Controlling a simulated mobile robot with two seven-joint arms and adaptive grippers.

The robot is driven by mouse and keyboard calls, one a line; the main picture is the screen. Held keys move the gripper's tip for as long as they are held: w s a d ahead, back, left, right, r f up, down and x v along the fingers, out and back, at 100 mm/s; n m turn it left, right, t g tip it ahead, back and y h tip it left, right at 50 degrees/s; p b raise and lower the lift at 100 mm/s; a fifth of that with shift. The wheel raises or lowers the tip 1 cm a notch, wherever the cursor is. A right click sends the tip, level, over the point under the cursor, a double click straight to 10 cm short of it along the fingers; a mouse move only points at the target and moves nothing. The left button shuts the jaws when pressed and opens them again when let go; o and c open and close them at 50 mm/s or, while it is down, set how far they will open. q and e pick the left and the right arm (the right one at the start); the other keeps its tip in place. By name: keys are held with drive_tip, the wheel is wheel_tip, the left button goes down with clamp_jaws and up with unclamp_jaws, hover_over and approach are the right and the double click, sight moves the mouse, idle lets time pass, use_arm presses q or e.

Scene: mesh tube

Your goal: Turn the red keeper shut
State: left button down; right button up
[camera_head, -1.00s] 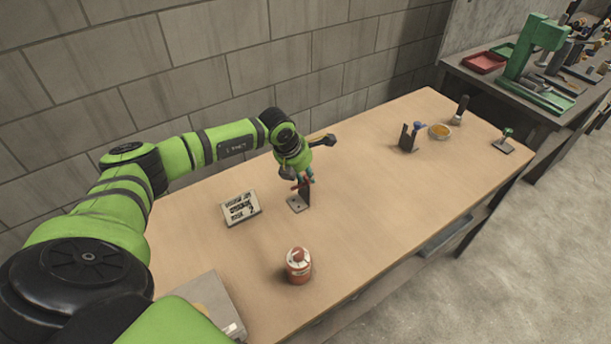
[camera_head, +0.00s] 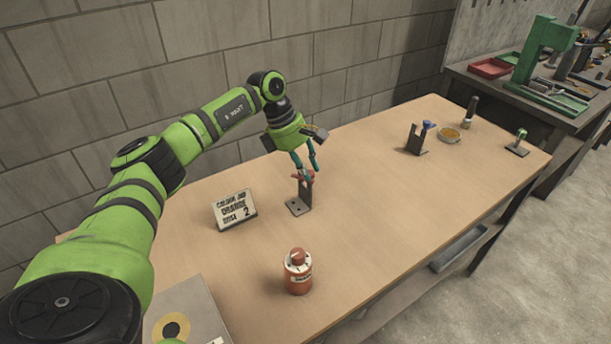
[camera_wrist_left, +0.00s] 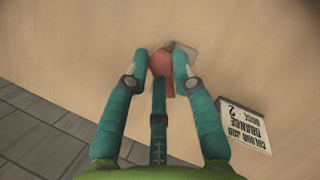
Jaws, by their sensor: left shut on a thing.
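The red keeper (camera_head: 306,175) sits at the top of a dark upright bracket (camera_head: 303,196) on the wooden table. My left gripper (camera_head: 306,173) reaches down to it from above, its teal fingers at the keeper. In the left wrist view, the fingertips (camera_wrist_left: 160,60) close on either side of the rounded red keeper (camera_wrist_left: 161,64), with the grey bracket plate (camera_wrist_left: 184,53) just beyond. The fingers partly hide the keeper in the head view, so I cannot tell how far it is turned. My right gripper is out of view.
An orange-red bottle (camera_head: 298,275) stands nearer. The table's middle is clear.

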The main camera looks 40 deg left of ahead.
use_arm(q)
drive_tip(key=m+b, duration=0.1)
drive_tip(key=m+g+b, duration=0.1)
drive_tip(key=m, duration=0.1)
drive_tip(key=shift+w+d+f+g, duration=0.1)
drive_tip(key=shift+w+g, duration=0.05)
drive_tip(key=shift+g, duration=0.15)
drive_tip(key=shift+w+m+g+b, duration=0.1)
drive_tip(key=shift+m+g+b, duration=0.45)
drive_tip(key=shift+m, duration=1.05)
drive_tip(key=c, duration=1.1)
unclamp_jaws()
drive_tip(key=shift+o, duration=0.2)
